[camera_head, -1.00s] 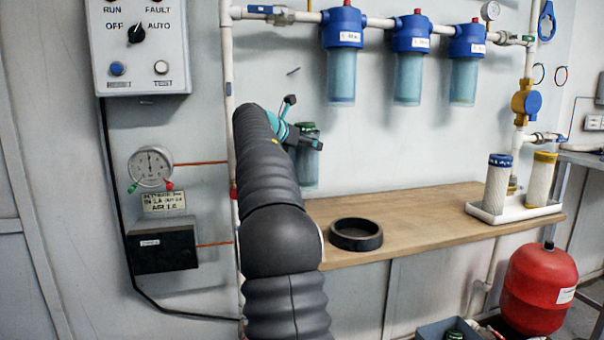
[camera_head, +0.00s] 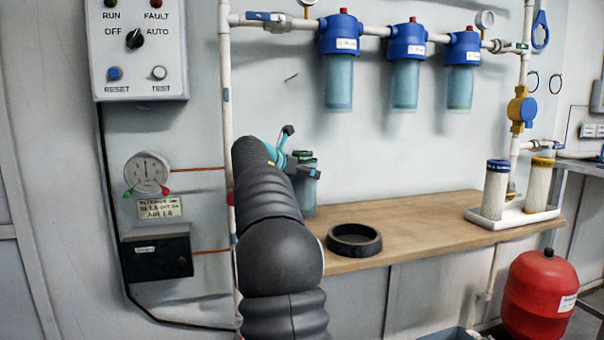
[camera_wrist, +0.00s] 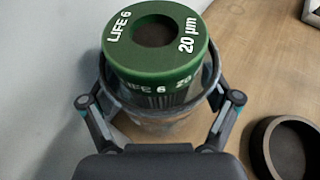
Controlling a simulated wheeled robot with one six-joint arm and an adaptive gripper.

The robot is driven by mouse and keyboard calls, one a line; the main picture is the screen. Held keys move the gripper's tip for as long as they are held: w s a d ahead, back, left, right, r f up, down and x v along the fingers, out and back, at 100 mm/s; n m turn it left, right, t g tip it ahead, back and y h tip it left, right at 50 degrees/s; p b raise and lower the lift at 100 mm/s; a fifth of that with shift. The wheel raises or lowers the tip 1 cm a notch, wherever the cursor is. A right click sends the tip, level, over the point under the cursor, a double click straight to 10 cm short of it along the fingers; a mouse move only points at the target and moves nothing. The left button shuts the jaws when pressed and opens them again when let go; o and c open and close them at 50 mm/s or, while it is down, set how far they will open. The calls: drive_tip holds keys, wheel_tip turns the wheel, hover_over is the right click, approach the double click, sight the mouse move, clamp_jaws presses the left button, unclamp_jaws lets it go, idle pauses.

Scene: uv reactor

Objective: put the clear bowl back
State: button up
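The clear bowl (camera_head: 306,198) is in my gripper above the left end of the wooden bench, roughly upright. In the wrist view, the clear bowl (camera_wrist: 158,122) surrounds a cartridge with a green cap (camera_wrist: 180,62) marked "LIFE 6" and "20 µm". My gripper (camera_wrist: 160,88) has a finger on each side of the bowl and is shut on it. In the head view, my arm partly hides my gripper (camera_head: 297,172). Whether the bowl's base touches the bench cannot be told. A black ring (camera_head: 354,253) lies on the bench, right of the bowl and nearer the front edge.
The wooden bench (camera_head: 430,220) is clear between the ring and a white tray (camera_head: 520,219) holding two cartridges. Three blue-headed filter housings (camera_head: 405,75) hang from the wall pipe above. A red tank (camera_head: 540,295) stands below right. A vertical pipe (camera_head: 226,110) runs by my arm.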

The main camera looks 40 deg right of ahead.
drive_tip(key=shift+o, duration=0.3)
drive_tip(key=v, duration=1.2)
drive_tip(key=shift+r, duration=0.1)
